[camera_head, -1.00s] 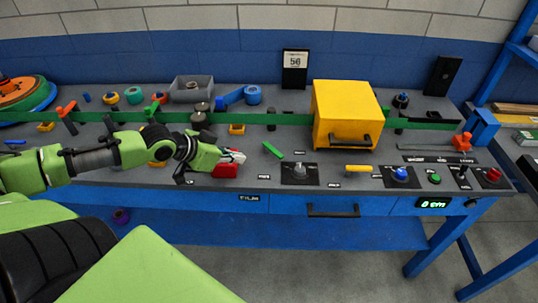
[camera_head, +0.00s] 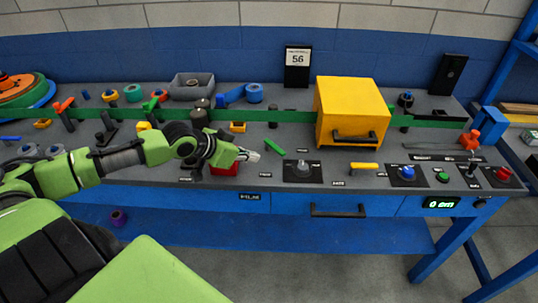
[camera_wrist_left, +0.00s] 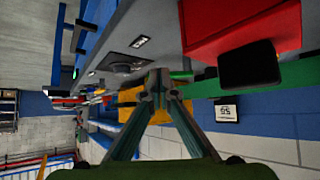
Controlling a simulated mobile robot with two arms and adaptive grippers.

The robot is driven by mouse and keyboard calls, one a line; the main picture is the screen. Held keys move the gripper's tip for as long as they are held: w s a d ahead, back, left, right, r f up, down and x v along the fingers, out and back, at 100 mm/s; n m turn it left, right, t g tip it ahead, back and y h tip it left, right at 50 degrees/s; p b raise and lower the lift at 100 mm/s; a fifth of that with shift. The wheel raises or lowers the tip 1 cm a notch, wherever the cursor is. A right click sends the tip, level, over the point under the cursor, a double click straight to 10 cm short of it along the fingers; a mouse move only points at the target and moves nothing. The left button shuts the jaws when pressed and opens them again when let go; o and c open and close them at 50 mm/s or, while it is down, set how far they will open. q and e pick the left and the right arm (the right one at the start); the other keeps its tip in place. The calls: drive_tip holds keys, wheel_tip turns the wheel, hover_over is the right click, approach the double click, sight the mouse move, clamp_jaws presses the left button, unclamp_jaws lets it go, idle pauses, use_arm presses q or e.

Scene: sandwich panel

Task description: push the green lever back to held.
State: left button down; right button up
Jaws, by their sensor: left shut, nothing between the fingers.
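The green lever (camera_head: 275,146) is a short slanted bar on the grey bench top, left of a black knob plate (camera_head: 303,170). My left gripper (camera_head: 252,155) is shut and empty, its fingertips pointing right, a little left of the lever and close to it. I cannot tell whether they touch. In the left wrist view the fingertips (camera_wrist_left: 158,76) meet in a point, and a small green piece beside them (camera_wrist_left: 181,74) looks like the lever, partly hidden. My right gripper is not in view.
A red block (camera_head: 226,170) lies under my left gripper; a red body with a black part (camera_wrist_left: 235,30) is large in the wrist view. A yellow box (camera_head: 350,108) stands right of the lever. A yellow handle (camera_head: 364,166) and several knobs line the front edge.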

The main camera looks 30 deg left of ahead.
sight(275, 150)
use_arm(q)
drive_tip(key=x, duration=0.3)
drive_tip(key=shift+w+d+f, duration=0.1)
drive_tip(key=shift+w+d, duration=0.15)
drive_tip(key=shift+w, duration=0.1)
drive_tip(key=w, duration=0.2)
drive_tip(key=shift+w+d+p, duration=0.35)
drive_tip(key=shift+d+p, duration=0.05)
drive_tip(key=shift+w+d+f, duration=0.1)
drive_tip(key=shift+w, duration=0.35)
drive_tip(key=shift+d, duration=0.1)
